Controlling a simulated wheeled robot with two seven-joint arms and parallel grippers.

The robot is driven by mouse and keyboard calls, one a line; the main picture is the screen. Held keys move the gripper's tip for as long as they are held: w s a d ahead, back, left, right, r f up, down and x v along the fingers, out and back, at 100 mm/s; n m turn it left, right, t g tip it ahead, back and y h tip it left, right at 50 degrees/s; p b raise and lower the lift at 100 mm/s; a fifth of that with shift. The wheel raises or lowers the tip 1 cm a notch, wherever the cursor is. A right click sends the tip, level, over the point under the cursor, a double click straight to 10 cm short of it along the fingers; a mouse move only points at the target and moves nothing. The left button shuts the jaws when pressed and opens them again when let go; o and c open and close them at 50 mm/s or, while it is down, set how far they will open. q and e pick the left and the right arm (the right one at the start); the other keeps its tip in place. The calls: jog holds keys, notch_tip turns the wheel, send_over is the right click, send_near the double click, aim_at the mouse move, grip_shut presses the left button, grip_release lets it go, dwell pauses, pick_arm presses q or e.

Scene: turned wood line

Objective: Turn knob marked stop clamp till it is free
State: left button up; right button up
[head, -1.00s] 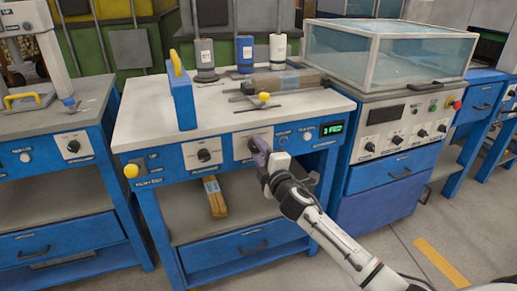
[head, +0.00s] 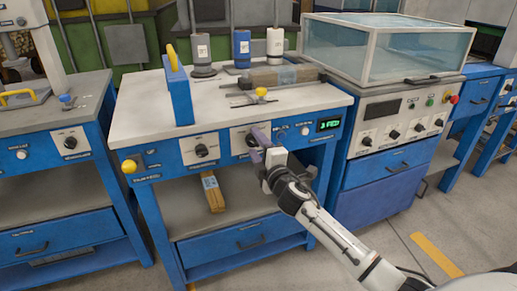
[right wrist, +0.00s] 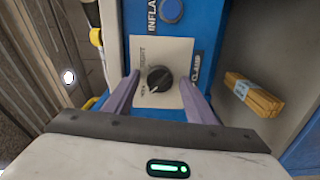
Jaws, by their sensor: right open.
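The black knob (right wrist: 159,79) sits on a white plate with a small scale, and a label beside the plate reads "CLAMP" in part. In the head view its white plate (head: 238,142) is on the blue front panel of the middle bench, partly hidden by my gripper. My right gripper (head: 258,146) is in front of this plate. In the right wrist view my gripper (right wrist: 160,92) is open, with one purple finger on each side of the knob. I see gaps between both fingers and the knob. My left gripper is not in view.
Another black knob (head: 201,150) is to the left on the same panel. A wood bundle (head: 212,192) lies on the shelf below. A glass-topped machine (head: 395,135) stands at right.

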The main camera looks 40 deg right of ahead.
pick_arm(q)
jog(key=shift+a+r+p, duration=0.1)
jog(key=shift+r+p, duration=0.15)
jog(key=shift+p, duration=0.25)
pick_arm(e)
jog(key=v, duration=1)
jog(key=shift+a, duration=0.1)
pick_arm(q)
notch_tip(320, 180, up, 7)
jog(key=p, duration=0.9)
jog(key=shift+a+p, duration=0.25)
jog(key=shift+p, duration=0.15)
pick_arm(e)
jog(key=s+a+f+m+g+y, duration=0.3)
jog(key=s+a+f+m, duration=0.3)
jog(key=s+a, duration=0.5)
jog(key=s+a+f+m+g+y, duration=0.3)
jog(key=s+a+f+m+g, duration=0.3)
jog(key=s+a+f, duration=0.5)
jog(key=s, duration=0.4)
jog(key=shift+a+y, duration=0.25)
jog(key=shift+y, duration=0.05)
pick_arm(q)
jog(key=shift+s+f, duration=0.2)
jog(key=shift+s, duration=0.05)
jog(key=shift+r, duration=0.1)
